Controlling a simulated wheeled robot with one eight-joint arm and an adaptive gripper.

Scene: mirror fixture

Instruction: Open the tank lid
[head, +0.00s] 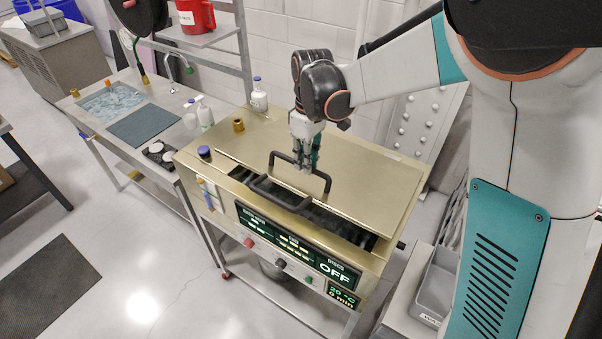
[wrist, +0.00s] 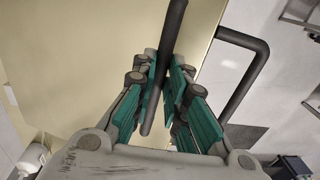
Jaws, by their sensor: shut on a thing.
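The tank (head: 300,225) is a brass-coloured box with a dark front panel, whose display reads OFF. Its flat brass lid (head: 360,185) lies over the top, with a dark gap along its front edge. A black bar handle (head: 325,180) stands on the lid near that edge. My gripper (head: 307,165) points down and is shut on this handle. In the wrist view, the teal finger pads of my gripper (wrist: 165,85) close around the black handle bar (wrist: 172,45). A second black handle (head: 280,203) sits in front, over the gap; it also shows in the wrist view (wrist: 245,75).
A white bottle (head: 259,96), a brass fitting (head: 238,125) and a dark cap (head: 204,152) stand on the tank's left part. A side bench with a sink (head: 110,102) is at left. A grey bin (head: 437,285) is at right. The wall is close behind.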

